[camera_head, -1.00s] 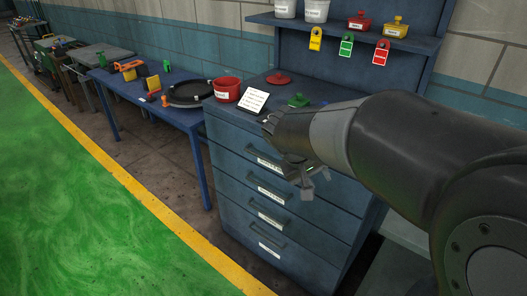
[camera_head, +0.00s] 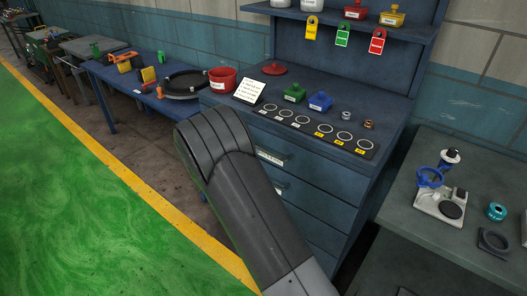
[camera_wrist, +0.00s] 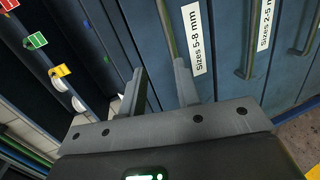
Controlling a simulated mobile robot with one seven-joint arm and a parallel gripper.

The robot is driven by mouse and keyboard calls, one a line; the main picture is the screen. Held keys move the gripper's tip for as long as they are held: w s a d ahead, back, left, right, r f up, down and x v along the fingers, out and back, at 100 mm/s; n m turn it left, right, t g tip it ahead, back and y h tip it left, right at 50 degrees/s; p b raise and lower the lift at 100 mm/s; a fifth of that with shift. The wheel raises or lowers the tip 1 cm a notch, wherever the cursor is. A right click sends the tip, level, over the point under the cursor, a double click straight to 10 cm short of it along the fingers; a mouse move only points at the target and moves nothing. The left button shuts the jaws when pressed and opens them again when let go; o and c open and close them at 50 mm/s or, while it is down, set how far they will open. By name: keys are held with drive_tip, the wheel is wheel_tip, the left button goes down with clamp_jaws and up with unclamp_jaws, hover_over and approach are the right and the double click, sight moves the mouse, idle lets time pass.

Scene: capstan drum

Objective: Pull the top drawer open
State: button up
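The top drawer (camera_head: 315,170) of the blue cabinet looks shut in the head view. Its bar handle (camera_head: 273,151) shows just right of my arm. In the wrist view the nearest drawer front (camera_wrist: 143,30) carries a white label "Sizes 5-8 mm" (camera_wrist: 198,38) beside a bar handle (camera_wrist: 166,28). My gripper (camera_wrist: 157,80) is open, fingers apart, close to that drawer front. The end of the handle meets the right finger's tip in the picture; I cannot tell whether they touch. My arm hides the gripper in the head view.
A second drawer handle (camera_head: 281,185) sits below; in the wrist view it lies to the right (camera_wrist: 254,40). The cabinet top holds a row of rings (camera_head: 320,130), a green box (camera_head: 294,93) and a blue box (camera_head: 320,101). A grey bench (camera_head: 415,170) stands right.

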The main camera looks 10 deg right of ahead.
sight(263, 151)
drive_tip(key=shift+n+t, duration=0.5)
drive_tip(key=w+d+f, duration=0.1)
drive_tip(key=w, duration=0.2)
drive_tip(key=w+d+f, duration=0.2)
drive_tip(key=w, duration=0.1)
drive_tip(key=w+d+f, duration=0.1)
drive_tip(key=w+d, duration=0.1)
drive_tip(key=shift+w+d+f, duration=0.15)
drive_tip(key=shift+w, duration=0.25)
drive_tip(key=shift+c, duration=0.4)
clamp_jaws()
